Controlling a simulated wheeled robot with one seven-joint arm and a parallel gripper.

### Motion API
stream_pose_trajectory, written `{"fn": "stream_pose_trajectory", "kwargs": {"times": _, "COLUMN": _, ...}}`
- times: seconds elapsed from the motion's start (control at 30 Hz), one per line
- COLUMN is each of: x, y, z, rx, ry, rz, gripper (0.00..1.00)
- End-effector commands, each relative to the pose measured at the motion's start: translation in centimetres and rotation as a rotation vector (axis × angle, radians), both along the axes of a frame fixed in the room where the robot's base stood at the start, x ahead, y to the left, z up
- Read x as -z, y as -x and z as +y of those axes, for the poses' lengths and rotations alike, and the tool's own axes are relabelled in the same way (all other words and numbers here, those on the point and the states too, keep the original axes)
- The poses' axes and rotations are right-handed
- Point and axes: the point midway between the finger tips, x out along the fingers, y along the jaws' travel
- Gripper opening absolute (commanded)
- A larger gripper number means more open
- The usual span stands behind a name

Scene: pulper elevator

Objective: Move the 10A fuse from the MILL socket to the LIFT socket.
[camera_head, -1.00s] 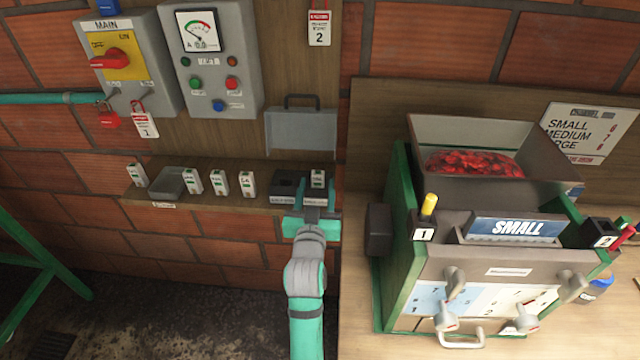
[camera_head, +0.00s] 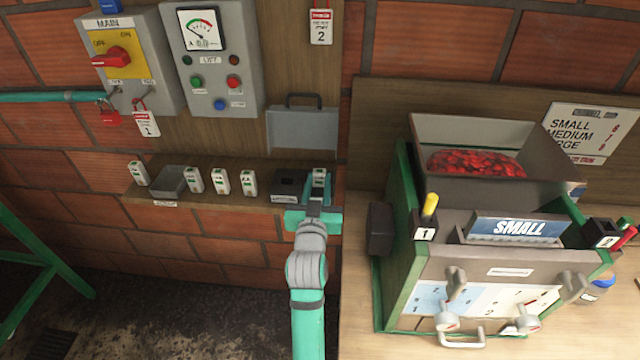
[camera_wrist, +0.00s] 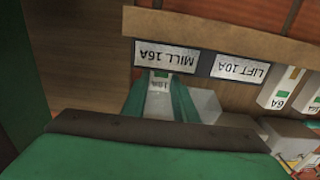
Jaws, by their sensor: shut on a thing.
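The 10A fuse (camera_head: 319,176) is a small white block with a green mark, standing at the MILL socket, the right one of the pair on the shelf. In the wrist view its "10A" face (camera_wrist: 158,84) shows between my green fingers, below the MILL 16A label (camera_wrist: 167,56). My gripper (camera_head: 319,184) is shut on this fuse. The fingers hide most of the MILL socket, and I cannot tell whether the fuse is fully seated. The LIFT socket (camera_head: 288,186) is dark and looks empty, just left of my gripper. Its LIFT 10A label (camera_wrist: 240,68) shows in the wrist view.
Several spare fuses (camera_head: 221,182) and a grey tray (camera_head: 168,183) stand on the shelf (camera_head: 110,180) to the left. A grey raised cover (camera_head: 302,130) is behind the sockets. The pulper (camera_head: 490,235) stands close on the right.

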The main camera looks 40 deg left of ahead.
Motion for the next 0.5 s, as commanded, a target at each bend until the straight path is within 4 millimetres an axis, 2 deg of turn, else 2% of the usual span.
{"fn": "stream_pose_trajectory", "kwargs": {"times": 0.23, "x": -2.9, "y": 0.0, "z": 0.0, "rx": 0.000, "ry": -0.002, "rz": -0.005, "gripper": 0.03}}
{"fn": "stream_pose_trajectory", "kwargs": {"times": 0.3, "x": -3.8, "y": 0.8, "z": 0.3, "rx": -0.003, "ry": -0.002, "rz": -0.005, "gripper": 0.00}}
{"fn": "stream_pose_trajectory", "kwargs": {"times": 0.5, "x": -7.1, "y": 3.5, "z": 1.1, "rx": -0.004, "ry": -0.003, "rz": -0.005, "gripper": 0.00}}
